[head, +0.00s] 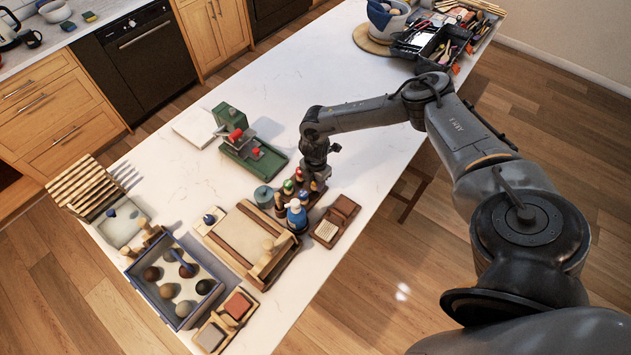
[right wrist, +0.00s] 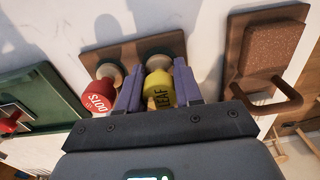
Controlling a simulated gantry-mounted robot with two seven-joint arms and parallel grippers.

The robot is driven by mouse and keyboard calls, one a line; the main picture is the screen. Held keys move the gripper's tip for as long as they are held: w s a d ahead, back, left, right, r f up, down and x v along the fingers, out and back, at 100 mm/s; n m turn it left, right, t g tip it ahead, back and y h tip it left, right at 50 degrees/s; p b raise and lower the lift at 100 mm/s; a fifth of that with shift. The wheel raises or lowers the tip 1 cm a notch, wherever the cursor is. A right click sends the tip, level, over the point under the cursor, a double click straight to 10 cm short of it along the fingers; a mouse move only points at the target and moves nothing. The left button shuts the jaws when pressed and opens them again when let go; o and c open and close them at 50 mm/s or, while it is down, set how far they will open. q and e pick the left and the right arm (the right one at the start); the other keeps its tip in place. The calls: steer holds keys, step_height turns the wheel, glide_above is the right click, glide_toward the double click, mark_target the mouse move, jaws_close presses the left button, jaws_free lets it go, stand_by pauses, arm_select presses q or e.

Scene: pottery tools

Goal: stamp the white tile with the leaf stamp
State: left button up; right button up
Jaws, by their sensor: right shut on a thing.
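The leaf stamp (right wrist: 160,88) has a yellow head marked "LEAF" and shows in the right wrist view between the fingers of my right gripper (right wrist: 155,80). The gripper is shut on it, over a brown wooden stamp rack (right wrist: 115,56). I cannot tell whether the stamp is clear of the rack. A red stamp (right wrist: 97,98) marked "DOTS" stands just left of the fingers. In the head view my right gripper (head: 317,176) points down at the stamps, and the leaf stamp is not clearly visible. A flat white square, apparently the white tile (head: 195,127), lies at the counter's back left. My left gripper is not in view.
A green press (head: 247,155) stands between the white square and the stamps. A blue-and-white bottle (head: 296,217) stands in front of the rack.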

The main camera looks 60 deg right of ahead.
steer(key=shift+f, duration=0.1)
stand_by(0.4)
steer(key=shift+f, duration=0.3)
steer(key=o, duration=1.1)
steer(key=shift+r, duration=0.15)
